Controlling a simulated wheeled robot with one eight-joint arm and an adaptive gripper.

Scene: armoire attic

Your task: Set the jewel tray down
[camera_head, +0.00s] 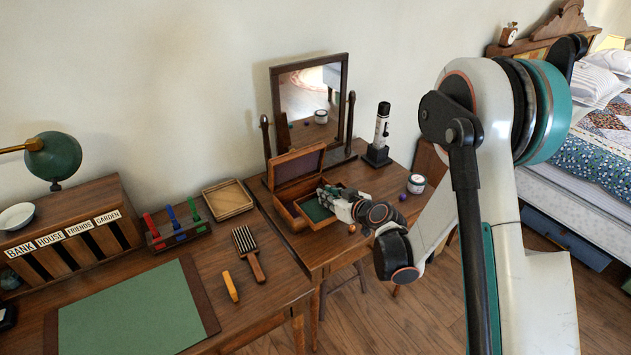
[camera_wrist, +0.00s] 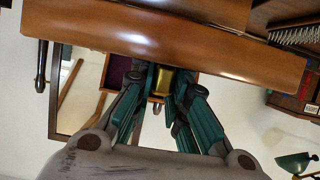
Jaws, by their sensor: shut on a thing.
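The jewel tray (camera_head: 313,209) is a small wooden tray with a green lining, at the right front of the open jewel box (camera_head: 288,213) in the head view. My gripper (camera_head: 324,194) reaches in from the right and is shut on the tray. In the wrist view, my gripper's fingers (camera_wrist: 160,82) close around a brass-coloured piece, just beside a long brown wooden face (camera_wrist: 165,40). The box's lid is raised, with a dark reddish lining. I cannot tell whether the tray touches the box or tabletop beneath.
A mirror (camera_head: 312,103) on a stand is behind the box. A black-and-white cylinder on a base (camera_head: 380,135), a small jar (camera_head: 416,184) and small balls are to the right.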

